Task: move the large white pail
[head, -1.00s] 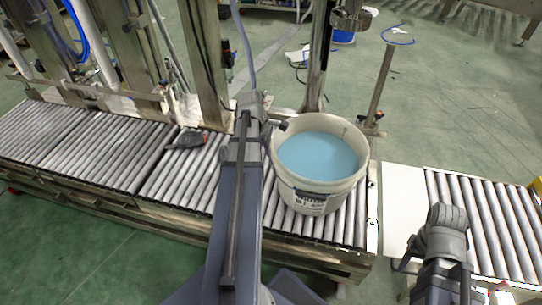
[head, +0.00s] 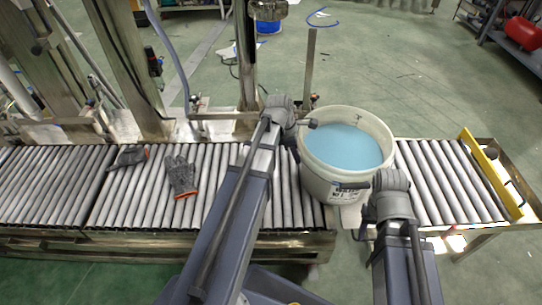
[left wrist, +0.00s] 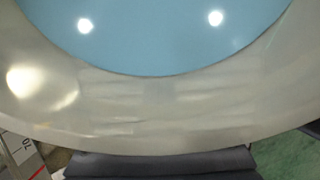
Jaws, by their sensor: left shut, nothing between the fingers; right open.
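The large white pail (head: 328,182) holds light blue liquid (head: 343,147) and stands upright. It straddles the right end of the left roller conveyor (head: 215,215) and the pale plate (head: 351,215) beyond it. My left gripper (head: 312,124) is shut and empty at the pail's upper left side; I cannot tell whether it touches. In the left wrist view the pail's rim (left wrist: 150,112) and liquid fill most of the picture, above a dark gripper part (left wrist: 160,164). My right gripper (head: 362,235) is open, low in front of the pail at its right; its fingers are hard to make out.
A dark glove (head: 128,156) and a grey glove (head: 181,176) lie on the left conveyor. A right roller conveyor (head: 445,180), clear of objects, ends at a yellow bar (head: 490,172). Metal posts (head: 246,60) stand behind the left conveyor.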

